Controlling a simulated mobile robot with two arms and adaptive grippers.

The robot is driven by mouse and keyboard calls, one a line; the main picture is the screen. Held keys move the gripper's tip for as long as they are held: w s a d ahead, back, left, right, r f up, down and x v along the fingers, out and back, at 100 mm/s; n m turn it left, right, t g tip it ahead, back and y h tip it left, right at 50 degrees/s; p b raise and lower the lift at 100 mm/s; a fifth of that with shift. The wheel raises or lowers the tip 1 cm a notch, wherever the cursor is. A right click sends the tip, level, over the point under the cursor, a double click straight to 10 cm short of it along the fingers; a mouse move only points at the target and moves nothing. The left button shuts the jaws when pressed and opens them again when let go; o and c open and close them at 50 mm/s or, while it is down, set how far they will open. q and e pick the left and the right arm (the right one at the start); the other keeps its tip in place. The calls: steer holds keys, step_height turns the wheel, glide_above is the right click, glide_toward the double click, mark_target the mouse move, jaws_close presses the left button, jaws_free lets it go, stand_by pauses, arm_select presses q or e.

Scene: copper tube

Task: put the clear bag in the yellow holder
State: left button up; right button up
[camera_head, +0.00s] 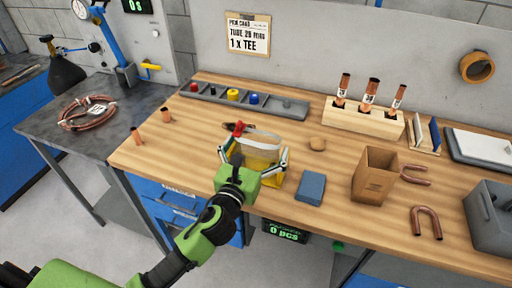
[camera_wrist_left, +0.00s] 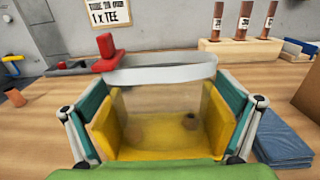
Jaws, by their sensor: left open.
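The clear bag (camera_head: 262,143) stands upright with its pale rim at the top; in the left wrist view (camera_wrist_left: 160,96) its see-through body appears to sit between the walls of the yellow holder (camera_wrist_left: 216,118). The holder also shows in the head view (camera_head: 278,180) near the table's front edge. A red slider-like piece (camera_wrist_left: 106,52) is at the left end of the bag's rim. My left gripper (camera_head: 254,160) is open, with one finger on each side of the bag and holder. Whether the fingers touch them is unclear. The holder's near base is hidden by the gripper.
Behind are a parts tray (camera_head: 240,99) and a wooden rack (camera_head: 362,118) of copper tubes.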

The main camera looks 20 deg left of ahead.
arm_select(q)
steer(key=s+b, duration=0.2)
steer(key=s, duration=1)
steer(key=shift+a+r, duration=0.2)
steer(key=shift+a, duration=0.05)
steer(key=shift+f, duration=0.1)
